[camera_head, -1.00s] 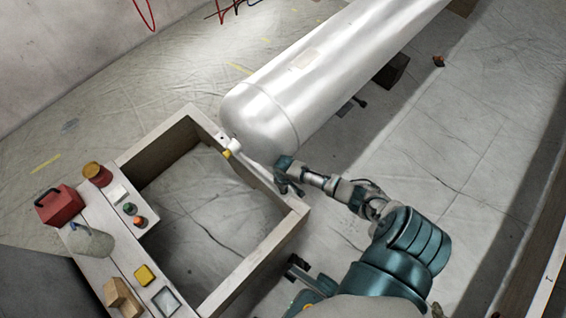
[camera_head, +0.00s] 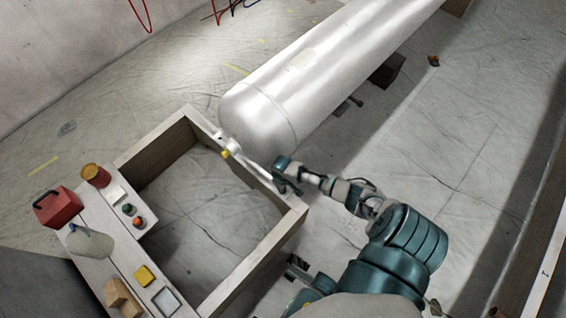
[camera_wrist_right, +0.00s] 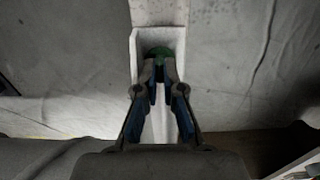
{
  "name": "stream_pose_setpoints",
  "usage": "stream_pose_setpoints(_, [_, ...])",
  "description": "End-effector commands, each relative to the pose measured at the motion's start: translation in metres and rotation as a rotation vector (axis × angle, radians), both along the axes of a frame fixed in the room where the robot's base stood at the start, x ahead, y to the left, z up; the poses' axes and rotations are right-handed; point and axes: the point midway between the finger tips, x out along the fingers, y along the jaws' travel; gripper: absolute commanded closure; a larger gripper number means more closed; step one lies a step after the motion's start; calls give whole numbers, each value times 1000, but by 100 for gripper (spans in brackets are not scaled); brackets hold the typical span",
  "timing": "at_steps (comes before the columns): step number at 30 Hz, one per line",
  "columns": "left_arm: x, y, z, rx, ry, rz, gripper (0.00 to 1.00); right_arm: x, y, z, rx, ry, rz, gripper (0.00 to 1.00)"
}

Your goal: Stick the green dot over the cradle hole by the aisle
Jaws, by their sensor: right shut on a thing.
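My right gripper (camera_head: 287,181) is at the right-hand rail of the wooden frame, close to the rounded end of the big white cylinder. In the right wrist view the gripper (camera_wrist_right: 159,62) is shut on a small green dot (camera_wrist_right: 160,51) at its fingertips. The dot is over a white, raised-rim part (camera_wrist_right: 137,65); I cannot tell whether it touches. No cradle hole can be made out; the fingers cover part of that area.
The white cylinder (camera_head: 300,85) lies behind the frame (camera_head: 255,258). A yellow-tipped fitting (camera_head: 226,153) is at its near end.

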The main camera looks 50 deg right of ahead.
Motion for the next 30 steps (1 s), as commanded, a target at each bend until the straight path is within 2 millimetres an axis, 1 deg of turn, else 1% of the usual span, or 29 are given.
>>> stream_pose_setpoints(1, [-1,0,3,0,-4,0,61,1,1,2,0,-2,0,100])
stream_pose_setpoints(5, [-1,0,4,-1,-6,0,61,1,3,1,0,-2,1,100])
stream_pose_setpoints(14, [-1,0,3,-1,-5,0,61,0,3,0,1,-1,1,100])
stream_pose_setpoints(24, [0,0,-1,-1,0,0,61,1,4,-7,1,-1,1,100])
stream_pose_setpoints(28, [1,0,-1,0,-1,0,61,1,4,-6,1,-2,2,100])
stream_pose_setpoints(30, [1,0,0,-1,-2,0,61,1,4,-6,1,-2,2,81])
